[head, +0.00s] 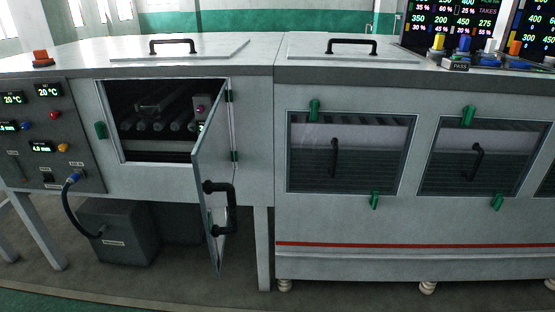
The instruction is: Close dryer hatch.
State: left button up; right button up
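The dryer hatch (212,185) is a light panel hinged on the right side of a square opening in the left machine cabinet. It stands wide open and swings out toward me. A black bar handle (231,208) is on its outer face. The opening (155,118) shows dark rollers and a small box with a reddish knob inside. A green latch (100,130) sits on the frame left of the opening. Neither of my grippers is in the head view.
A control panel (48,135) with displays and buttons is at the left. The right cabinet has shut windows (350,153) with black handles and green latches. Floor in front is clear.

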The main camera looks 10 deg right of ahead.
aim_at(213, 158)
jog(key=z, duration=0.05)
jog(key=i, duration=1)
jog(key=u, duration=0.25)
jog(key=k, duration=0.2)
jog(key=z, duration=0.65)
